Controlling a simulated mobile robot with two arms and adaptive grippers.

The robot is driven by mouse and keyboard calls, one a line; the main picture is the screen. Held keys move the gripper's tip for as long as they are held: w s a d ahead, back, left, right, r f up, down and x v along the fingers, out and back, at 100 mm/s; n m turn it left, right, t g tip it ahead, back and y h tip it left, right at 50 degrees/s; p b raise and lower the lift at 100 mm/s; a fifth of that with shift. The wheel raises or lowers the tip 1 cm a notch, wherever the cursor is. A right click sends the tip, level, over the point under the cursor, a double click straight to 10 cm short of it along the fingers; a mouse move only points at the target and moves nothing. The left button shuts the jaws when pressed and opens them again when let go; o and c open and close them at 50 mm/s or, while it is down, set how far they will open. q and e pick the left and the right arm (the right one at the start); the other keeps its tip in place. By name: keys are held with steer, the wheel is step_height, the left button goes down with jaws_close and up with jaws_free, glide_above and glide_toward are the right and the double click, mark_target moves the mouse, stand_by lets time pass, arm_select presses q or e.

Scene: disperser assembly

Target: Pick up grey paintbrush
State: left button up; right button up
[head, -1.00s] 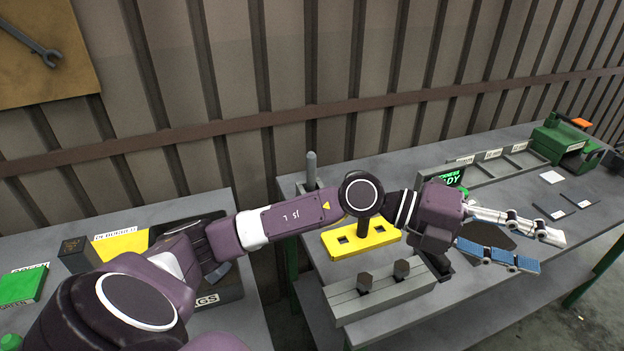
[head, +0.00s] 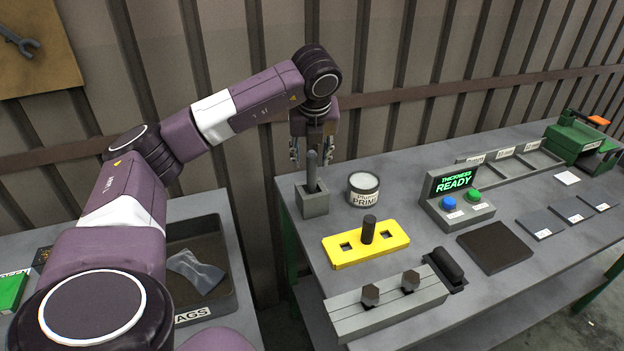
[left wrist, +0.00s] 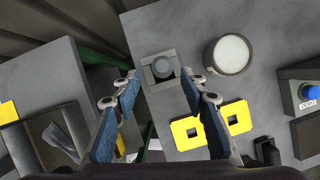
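The grey paintbrush (head: 312,172) stands upright with its rounded handle up, in a small grey block holder (head: 314,204) at the left end of the right table. In the left wrist view the paintbrush (left wrist: 162,67) shows from above as a round grey end in the holder (left wrist: 158,84). My left gripper (head: 311,154) points down above the holder; in the left wrist view its open blue-padded fingers (left wrist: 160,84) lie on either side of the paintbrush, with gaps. It holds nothing. The lower part of the paintbrush is hidden in the holder. My right gripper is not in view.
A primer can (head: 363,190) stands close to the right of the holder. A yellow plate (head: 391,244) with a dark peg is in front. A button panel (head: 455,205) reading "THICKNESS READY" stands further right. A bin (head: 228,293) is on the left table, across a gap.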

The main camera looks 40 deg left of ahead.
mark_target(312, 166)
arm_select(q)
steer(key=x, duration=0.2)
steer(key=p+x, duration=0.1)
steer(key=shift+w+a+f, duration=0.15)
steer(key=shift+w+f, duration=0.1)
steer(key=shift+w, duration=0.1)
steer(key=shift+w+a+f+p, duration=0.15)
steer(key=shift+f+p, duration=0.15)
steer(key=shift+f, duration=0.3)
jaws_close()
